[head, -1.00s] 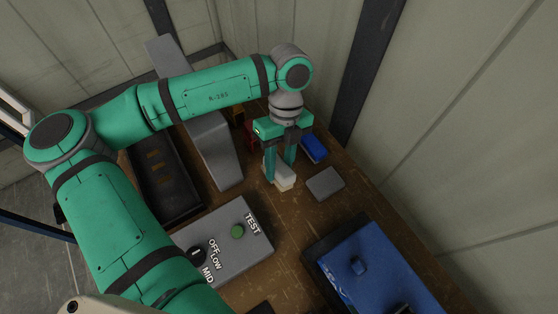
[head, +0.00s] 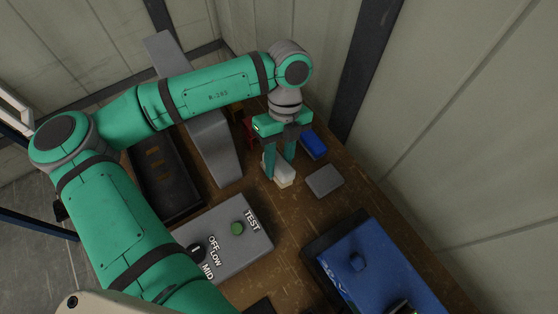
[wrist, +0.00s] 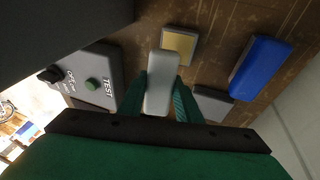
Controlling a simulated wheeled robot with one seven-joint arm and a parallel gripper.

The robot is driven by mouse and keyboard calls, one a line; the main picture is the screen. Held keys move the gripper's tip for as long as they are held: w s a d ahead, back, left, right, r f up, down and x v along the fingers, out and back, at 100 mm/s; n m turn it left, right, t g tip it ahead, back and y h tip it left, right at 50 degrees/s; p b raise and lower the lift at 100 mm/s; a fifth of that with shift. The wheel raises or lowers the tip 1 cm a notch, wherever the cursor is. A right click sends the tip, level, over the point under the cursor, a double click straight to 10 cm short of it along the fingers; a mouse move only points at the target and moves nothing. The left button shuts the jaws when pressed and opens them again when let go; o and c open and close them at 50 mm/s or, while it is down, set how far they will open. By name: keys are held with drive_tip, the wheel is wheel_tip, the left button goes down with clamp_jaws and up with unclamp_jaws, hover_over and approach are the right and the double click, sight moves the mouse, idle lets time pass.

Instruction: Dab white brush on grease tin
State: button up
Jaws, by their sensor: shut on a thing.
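My gripper (head: 279,165) is shut on the white brush (head: 285,175), a pale rounded block held low over the workbench. In the wrist view the white brush (wrist: 161,82) lies between the two green fingers. A square tin with a tan top and a grey rim (wrist: 179,45), which looks like the grease tin, is just beyond the brush's far end in the wrist view. I cannot tell whether the brush touches it. In the head view I cannot make out this tin; the gripper and arm may hide it.
A grey panel with a green TEST button (head: 238,231) and a dial lies left of the gripper. A flat grey block (head: 325,181) and a blue block (head: 314,146) are to the right. A large blue case (head: 375,265) is in front. A dark tray (head: 165,180) is at left.

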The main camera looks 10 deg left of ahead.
drive_tip(key=shift+f, duration=0.65)
idle(0.8)
